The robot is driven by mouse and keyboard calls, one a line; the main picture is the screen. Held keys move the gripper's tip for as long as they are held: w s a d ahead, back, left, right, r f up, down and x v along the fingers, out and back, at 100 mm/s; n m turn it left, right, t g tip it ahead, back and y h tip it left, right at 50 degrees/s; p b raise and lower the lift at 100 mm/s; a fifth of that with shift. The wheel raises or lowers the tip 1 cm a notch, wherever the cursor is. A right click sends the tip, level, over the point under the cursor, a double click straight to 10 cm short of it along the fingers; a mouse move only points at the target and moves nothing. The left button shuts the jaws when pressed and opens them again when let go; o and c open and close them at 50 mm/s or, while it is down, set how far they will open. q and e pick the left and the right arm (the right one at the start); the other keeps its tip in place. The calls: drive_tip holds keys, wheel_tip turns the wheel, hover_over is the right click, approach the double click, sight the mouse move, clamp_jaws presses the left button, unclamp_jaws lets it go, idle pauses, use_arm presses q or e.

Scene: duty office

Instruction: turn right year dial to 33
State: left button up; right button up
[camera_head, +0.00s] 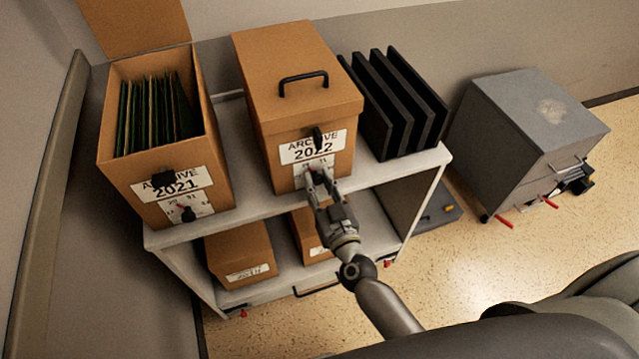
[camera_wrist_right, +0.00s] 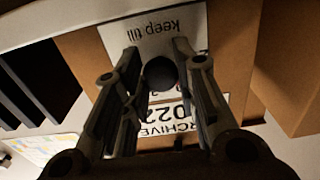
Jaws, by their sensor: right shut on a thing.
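The right archive box (camera_head: 285,75) is brown with a closed lid and a label reading ARCHIVE 2022. Its year dial sits on the lower label; in the right wrist view the dial's round dark knob (camera_wrist_right: 160,73) shows between my fingers. My right gripper (camera_head: 318,178) is shut on this knob at the box front and hides most of the dial in the head view, so its number cannot be read. The lower label (camera_wrist_right: 150,35) reads "keep till", upside down in the right wrist view. My left gripper is not in view.
An open ARCHIVE 2021 box (camera_head: 115,165) with green folders and its own dial (camera_head: 188,214) stands at left on the white shelf (camera_head: 245,205). Black dividers (camera_head: 395,105) stand at right. Smaller boxes (camera_head: 240,255) sit below. A grey cabinet (camera_head: 525,130) stands on the floor at right.

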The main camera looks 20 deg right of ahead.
drive_tip(key=shift+m, duration=0.4)
drive_tip(key=shift+m+p, duration=0.35)
drive_tip(key=shift+m, duration=0.55)
drive_tip(key=m, duration=0.2)
drive_tip(key=shift+m, duration=0.4)
drive_tip(key=m, duration=0.2)
drive_tip(key=shift+m, duration=0.4)
drive_tip(key=m, duration=0.3)
drive_tip(key=shift+m, duration=0.3)
drive_tip(key=m, duration=0.6)
drive_tip(key=shift+a+b, duration=0.1)
drive_tip(key=shift+b, duration=0.2)
drive_tip(key=m+b, duration=0.1)
drive_tip(key=m, duration=0.5)
drive_tip(key=shift+r, duration=0.1)
